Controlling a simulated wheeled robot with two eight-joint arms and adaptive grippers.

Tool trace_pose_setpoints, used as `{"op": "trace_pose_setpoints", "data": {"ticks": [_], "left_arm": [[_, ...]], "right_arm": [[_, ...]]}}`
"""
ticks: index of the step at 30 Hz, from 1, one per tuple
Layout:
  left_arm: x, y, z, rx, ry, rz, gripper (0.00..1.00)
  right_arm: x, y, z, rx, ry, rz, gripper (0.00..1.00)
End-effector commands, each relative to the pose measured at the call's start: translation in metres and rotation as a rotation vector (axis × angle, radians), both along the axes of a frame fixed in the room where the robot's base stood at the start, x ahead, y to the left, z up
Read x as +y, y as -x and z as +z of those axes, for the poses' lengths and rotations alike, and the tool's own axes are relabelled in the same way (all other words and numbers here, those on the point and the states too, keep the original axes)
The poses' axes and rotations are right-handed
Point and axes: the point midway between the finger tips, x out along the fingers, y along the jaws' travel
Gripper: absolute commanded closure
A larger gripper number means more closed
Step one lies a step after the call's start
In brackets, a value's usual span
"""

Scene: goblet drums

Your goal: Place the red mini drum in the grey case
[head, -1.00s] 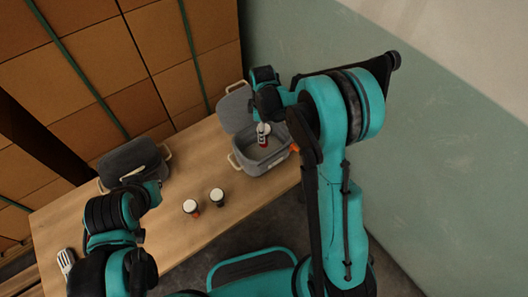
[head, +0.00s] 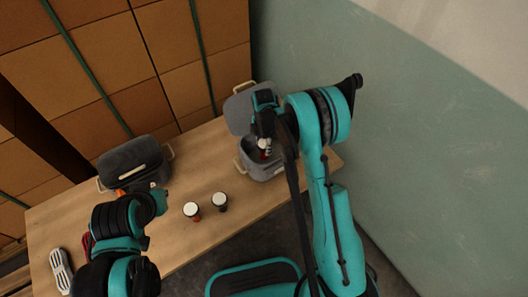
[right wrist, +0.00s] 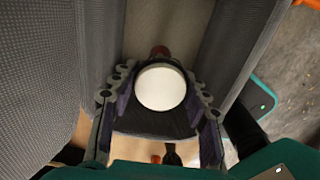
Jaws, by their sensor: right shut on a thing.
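The grey case (head: 254,170) stands open at the right end of the wooden table, its lid (head: 240,112) tipped back. My right gripper (head: 264,152) points down over its opening, shut on the red mini drum (head: 264,143). In the right wrist view my right gripper (right wrist: 158,100) has a finger on each side of the drum's round white head (right wrist: 160,87). Grey textured case walls (right wrist: 45,60) show on both sides. The drum's lower end is mostly hidden. My left arm is over the table's left part; its fingers cannot be made out.
Two small drums with white heads, a reddish one (head: 191,210) and a dark one (head: 220,201), stand mid-table. A dark case (head: 130,158) is at the back left. A pale slotted object (head: 62,268) and a red one (head: 87,243) lie at the left. Stacked boxes (head: 100,80) rise behind.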

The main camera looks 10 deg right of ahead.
Motion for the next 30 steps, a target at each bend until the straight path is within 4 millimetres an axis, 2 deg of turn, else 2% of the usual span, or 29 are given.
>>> {"op": "trace_pose_setpoints", "data": {"ticks": [3,6,17,18,20,30], "left_arm": [[0.000,0.000,-0.010,0.000,0.000,0.000,1.00],[0.000,0.000,-0.014,0.000,0.000,0.000,1.00],[0.000,0.000,-0.016,0.000,0.000,0.000,1.00],[0.000,0.000,-0.015,0.000,0.000,0.000,1.00],[0.000,0.000,-0.015,0.000,0.000,0.000,1.00],[0.000,0.000,-0.012,0.000,0.000,0.000,1.00]], "right_arm": [[0.000,0.000,-0.020,0.000,0.000,-0.001,0.83],[0.000,0.000,-0.031,0.000,0.000,-0.001,0.83],[0.000,0.000,-0.034,0.000,0.000,-0.001,0.83],[0.000,0.000,-0.033,0.000,0.000,-0.001,0.46],[0.000,0.000,-0.033,0.000,0.000,-0.001,0.33],[0.000,0.000,-0.030,0.000,0.000,-0.001,0.33]]}}
